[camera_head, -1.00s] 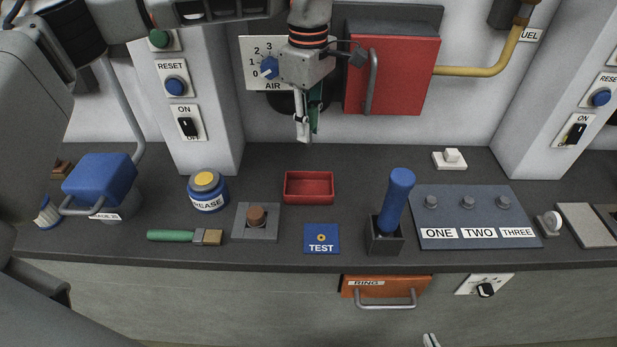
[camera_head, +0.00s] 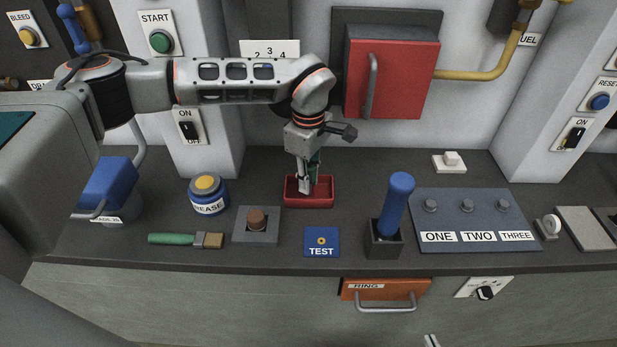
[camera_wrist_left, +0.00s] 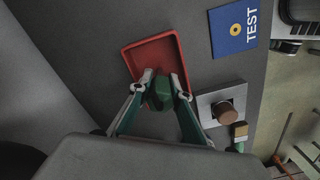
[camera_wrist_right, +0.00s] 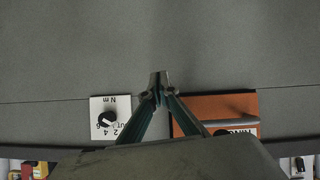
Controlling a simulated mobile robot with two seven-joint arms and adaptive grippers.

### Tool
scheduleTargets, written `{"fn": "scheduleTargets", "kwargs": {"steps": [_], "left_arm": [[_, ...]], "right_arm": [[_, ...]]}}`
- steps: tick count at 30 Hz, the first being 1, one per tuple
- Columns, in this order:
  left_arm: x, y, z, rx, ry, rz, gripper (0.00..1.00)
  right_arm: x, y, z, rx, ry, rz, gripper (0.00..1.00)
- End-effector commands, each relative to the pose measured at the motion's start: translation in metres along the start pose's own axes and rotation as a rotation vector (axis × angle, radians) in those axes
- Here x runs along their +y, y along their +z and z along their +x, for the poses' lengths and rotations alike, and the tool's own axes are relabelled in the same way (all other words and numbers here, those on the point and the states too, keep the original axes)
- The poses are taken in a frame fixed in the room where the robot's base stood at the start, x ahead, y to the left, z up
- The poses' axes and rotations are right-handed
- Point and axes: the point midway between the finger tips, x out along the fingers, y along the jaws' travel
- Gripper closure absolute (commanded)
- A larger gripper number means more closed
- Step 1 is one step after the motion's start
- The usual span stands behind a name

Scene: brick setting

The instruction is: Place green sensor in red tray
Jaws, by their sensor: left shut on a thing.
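The green sensor (camera_wrist_left: 160,93) is between the fingertips of my left gripper (camera_wrist_left: 164,88) in the left wrist view. That gripper is shut on it. In the head view my left gripper (camera_head: 307,188) points down at the red tray (camera_head: 321,203), with its fingertips at the tray's inside. The tray also shows in the left wrist view (camera_wrist_left: 150,52); its bare floor is visible beyond the fingers. I cannot tell whether the sensor touches the tray floor. My right gripper (camera_wrist_right: 160,78) is shut and empty, low in front of the counter.
A brown-knobbed grey block (camera_head: 257,224), a blue TEST plate (camera_head: 321,241) and a blue-handled holder (camera_head: 394,205) stand near the tray. The grease jar (camera_head: 208,195) is to the left. The orange RING drawer (camera_head: 385,289) is below the counter edge.

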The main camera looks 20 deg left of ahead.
Motion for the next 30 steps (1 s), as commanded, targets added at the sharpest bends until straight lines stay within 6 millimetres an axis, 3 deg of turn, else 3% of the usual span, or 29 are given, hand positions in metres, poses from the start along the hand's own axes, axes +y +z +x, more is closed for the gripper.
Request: {"fn": "scheduleTargets", "kwargs": {"steps": [10,11,12,23,30], "left_arm": [[0.001,0.000,0.003,0.000,0.002,0.000,1.00],[0.001,0.000,0.002,0.000,0.001,0.000,0.77],[0.001,0.000,0.002,0.000,0.001,0.000,0.75],[0.001,0.000,-0.002,-0.001,0.002,0.000,0.75],[0.002,0.000,-0.036,0.001,0.006,0.001,0.75]], "right_arm": [[0.000,0.003,0.001,-0.002,0.000,0.000,1.00],[0.000,0.003,0.001,-0.003,0.000,0.000,1.00],[-0.001,0.003,0.001,-0.004,-0.001,0.000,1.00],[-0.001,0.003,0.000,-0.005,-0.001,0.000,1.00],[-0.001,0.006,0.002,-0.005,-0.001,0.000,1.00]]}}
